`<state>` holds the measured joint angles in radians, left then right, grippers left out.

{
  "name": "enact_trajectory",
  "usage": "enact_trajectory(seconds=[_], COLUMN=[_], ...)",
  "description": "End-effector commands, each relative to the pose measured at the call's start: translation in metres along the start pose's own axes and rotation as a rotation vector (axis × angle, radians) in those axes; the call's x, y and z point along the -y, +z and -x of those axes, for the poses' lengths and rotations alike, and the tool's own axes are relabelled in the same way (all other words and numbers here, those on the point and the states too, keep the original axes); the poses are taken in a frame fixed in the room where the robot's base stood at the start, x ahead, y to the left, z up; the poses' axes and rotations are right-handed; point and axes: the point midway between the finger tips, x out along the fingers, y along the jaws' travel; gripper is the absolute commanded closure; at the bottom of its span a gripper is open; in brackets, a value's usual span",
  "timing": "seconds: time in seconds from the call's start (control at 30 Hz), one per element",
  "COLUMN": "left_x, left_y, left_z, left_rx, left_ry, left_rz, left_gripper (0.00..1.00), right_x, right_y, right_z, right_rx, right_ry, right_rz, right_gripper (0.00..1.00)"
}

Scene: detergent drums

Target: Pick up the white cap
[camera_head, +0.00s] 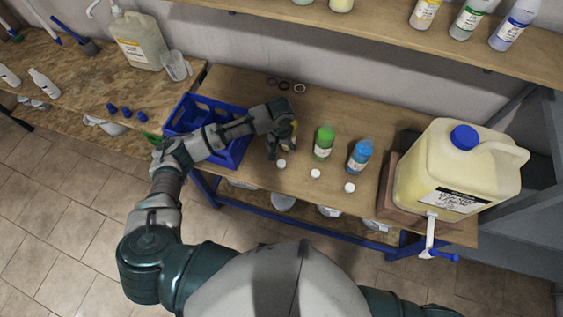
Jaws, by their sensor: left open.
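Three small white caps lie in a row on the wooden table (250,88): a left one (281,163), a middle one (315,174) and a right one (349,187). My left gripper (280,150) is open, pointing down just above and behind the left cap. I cannot tell whether its fingers touch that cap. A green bottle (324,142) and a blue bottle (359,155) stand behind the other two caps. Something yellow shows beside my left gripper, mostly hidden by it. My right gripper is out of view.
A blue crate (240,152) sits at the table's left end, under my left forearm. A large yellowish drum (455,170) with a blue cap and tap stands at the right. Dark rings (285,85) lie at the back. A shelf (400,32) with bottles runs above.

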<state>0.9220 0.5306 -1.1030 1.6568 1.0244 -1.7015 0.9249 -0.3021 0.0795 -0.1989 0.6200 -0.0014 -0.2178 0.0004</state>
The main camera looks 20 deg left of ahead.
Motion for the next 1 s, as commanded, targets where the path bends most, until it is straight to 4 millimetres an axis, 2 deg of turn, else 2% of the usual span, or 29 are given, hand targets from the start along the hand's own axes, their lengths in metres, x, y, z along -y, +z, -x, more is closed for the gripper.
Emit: enact_trajectory(seconds=[0.1, 0.2, 0.43, 0.7, 0.97, 1.0], left_x=[0.0, -0.001, -0.001, -0.002, -0.002, -0.002], left_y=[0.0, 0.0, -0.001, -0.003, -0.003, -0.003], left_z=[-0.027, -0.042, -0.06, -0.1, -0.105, -0.105], left_rx=[0.001, 0.0, -0.002, -0.002, -0.004, -0.004], left_ry=[0.0, 0.001, 0.001, 0.001, 0.001, 0.001], left_rz=[0.0, -0.002, -0.002, -0.002, -0.003, -0.003], left_gripper=[0.35, 0.35, 0.35, 0.35, 0.35, 0.38], right_x=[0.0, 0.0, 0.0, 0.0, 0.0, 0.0], right_y=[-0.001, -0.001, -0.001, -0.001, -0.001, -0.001], right_z=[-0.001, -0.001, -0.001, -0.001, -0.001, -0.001], right_rx=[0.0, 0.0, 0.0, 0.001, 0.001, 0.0], right_ry=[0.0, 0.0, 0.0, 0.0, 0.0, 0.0], right_rz=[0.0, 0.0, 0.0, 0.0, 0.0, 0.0], right_gripper=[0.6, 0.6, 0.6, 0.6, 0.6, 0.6])
